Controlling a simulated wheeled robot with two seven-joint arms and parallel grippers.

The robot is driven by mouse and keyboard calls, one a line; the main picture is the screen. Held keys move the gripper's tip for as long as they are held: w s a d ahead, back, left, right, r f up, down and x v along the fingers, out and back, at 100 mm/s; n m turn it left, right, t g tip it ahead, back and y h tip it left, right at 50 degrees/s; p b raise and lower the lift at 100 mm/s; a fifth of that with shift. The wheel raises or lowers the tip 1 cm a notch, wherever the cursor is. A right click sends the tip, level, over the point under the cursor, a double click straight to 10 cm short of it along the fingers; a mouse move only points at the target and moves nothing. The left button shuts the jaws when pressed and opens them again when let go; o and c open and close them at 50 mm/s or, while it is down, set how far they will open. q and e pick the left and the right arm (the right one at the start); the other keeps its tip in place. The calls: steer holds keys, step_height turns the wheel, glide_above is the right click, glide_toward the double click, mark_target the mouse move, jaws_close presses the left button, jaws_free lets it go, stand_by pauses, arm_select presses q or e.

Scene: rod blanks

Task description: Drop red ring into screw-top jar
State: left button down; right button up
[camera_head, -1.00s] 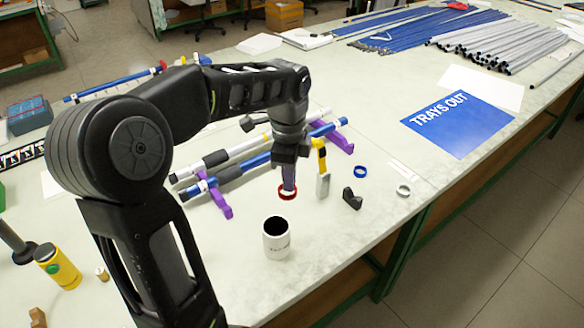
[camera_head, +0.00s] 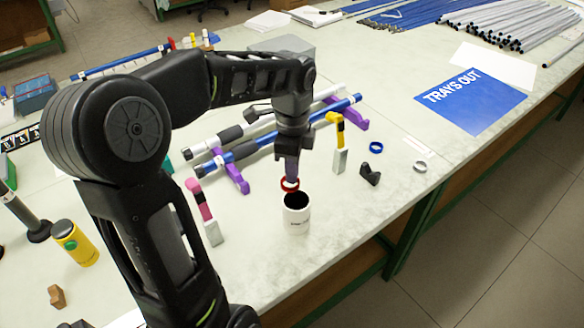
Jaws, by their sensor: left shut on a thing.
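The screw-top jar (camera_head: 297,217) is white with a dark open mouth and stands upright on the table, without a lid on it. The red ring (camera_head: 284,187) is held by my left gripper (camera_head: 291,178), which points down and is shut on it. The ring is at the jar's back rim, slightly left of the middle of the mouth in the picture. I cannot tell whether the ring touches the rim. My right gripper is not in view.
A yellow-handled tool (camera_head: 337,140) stands behind the jar. A pink-handled tool (camera_head: 200,205) stands left. Rods (camera_head: 262,142) rest on purple supports behind. Table right of the jar is clear.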

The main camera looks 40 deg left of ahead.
arm_select(q)
steer(key=shift+f+b, duration=1.15)
steer(key=shift+f, duration=0.65)
steer(key=c, duration=1.5)
jaws_free()
steer(key=shift+r, duration=0.1)
step_height(320, 180, up, 8)
steer(key=shift+f, duration=0.15)
